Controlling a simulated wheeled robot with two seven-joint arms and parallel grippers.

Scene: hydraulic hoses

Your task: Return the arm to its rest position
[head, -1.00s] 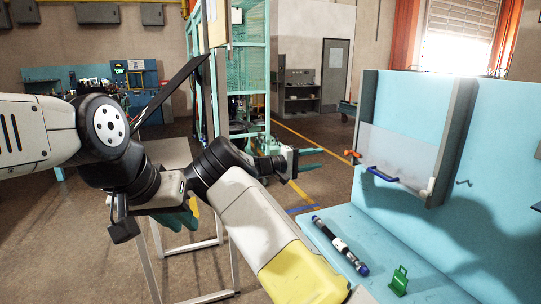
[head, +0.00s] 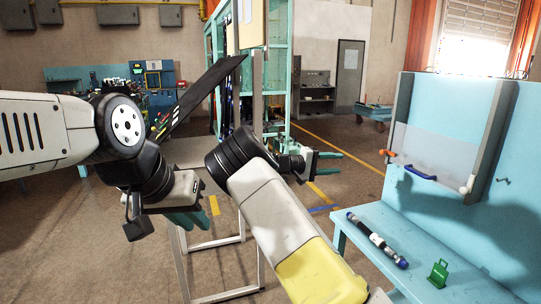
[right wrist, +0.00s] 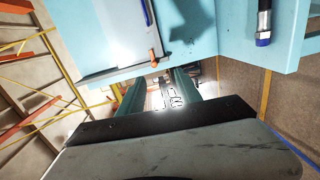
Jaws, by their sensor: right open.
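My right gripper (head: 336,163) is open and empty in the head view, its teal fingers pointing right in the air left of the light-blue bench (head: 365,212). Its two fingers also stand apart in the right wrist view (right wrist: 158,88), with nothing between them. My left gripper (head: 190,218) is low at the left, partly behind its own wrist; its jaw gap does not show clearly. A dark hose with blue ends (head: 377,239) lies on the bench, apart from both grippers. One blue end of a hose (right wrist: 263,38) shows at the top right of the right wrist view.
A green tagged item (head: 437,273) stands on the bench. A panel above it carries a blue piece (head: 420,174), an orange fitting (head: 388,154) and a white fitting (head: 467,186). A pale metal-legged stand (head: 243,236) is behind my arms. Open floor lies between stand and bench.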

